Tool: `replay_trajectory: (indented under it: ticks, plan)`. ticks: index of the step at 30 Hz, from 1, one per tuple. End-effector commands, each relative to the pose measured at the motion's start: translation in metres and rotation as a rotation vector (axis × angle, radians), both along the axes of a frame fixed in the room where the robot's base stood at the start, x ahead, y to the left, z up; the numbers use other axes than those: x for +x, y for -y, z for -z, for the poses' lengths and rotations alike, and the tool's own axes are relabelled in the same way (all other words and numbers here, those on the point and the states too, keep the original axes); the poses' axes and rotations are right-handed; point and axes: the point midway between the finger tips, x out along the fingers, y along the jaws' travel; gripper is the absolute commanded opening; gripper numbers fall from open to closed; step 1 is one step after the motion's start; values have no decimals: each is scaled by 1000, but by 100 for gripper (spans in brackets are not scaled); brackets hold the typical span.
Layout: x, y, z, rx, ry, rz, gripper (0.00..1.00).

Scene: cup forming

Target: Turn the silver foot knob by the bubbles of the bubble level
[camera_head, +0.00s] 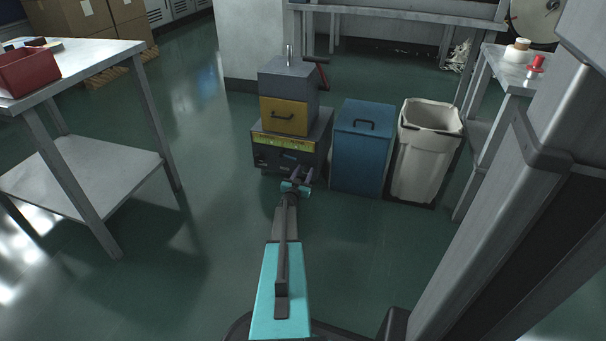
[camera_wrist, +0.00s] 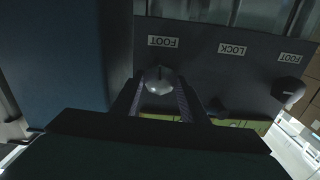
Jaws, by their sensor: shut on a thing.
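The silver foot knob (camera_wrist: 159,80) sits on the dark front panel (camera_wrist: 200,68) of the machine, beside an upside-down FOOT label in the wrist view. My gripper (camera_wrist: 156,95) has one finger on each side of this knob and is shut on it. In the head view my gripper (camera_head: 301,178) reaches the low front of the machine (camera_head: 263,155), and the knob is hidden there. A yellow-green strip (camera_head: 284,143) runs along the machine's front; its edge shows in the wrist view (camera_wrist: 262,127). I cannot make out the bubbles of the level.
A small LOCK knob (camera_wrist: 217,105) and a dark second FOOT knob (camera_wrist: 288,91) are on the same panel. A blue bin (camera_head: 361,150) and a white bin (camera_head: 428,150) stand right of the machine. A metal table (camera_head: 100,58) stands left, with open floor between.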

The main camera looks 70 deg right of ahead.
Motion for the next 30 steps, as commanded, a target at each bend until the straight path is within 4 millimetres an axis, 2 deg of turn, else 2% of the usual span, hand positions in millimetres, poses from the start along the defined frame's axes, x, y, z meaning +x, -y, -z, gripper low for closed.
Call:
replay_trajectory:
  ticks: [30]
  plan:
    - [-2,1,1,48,914,2,18]
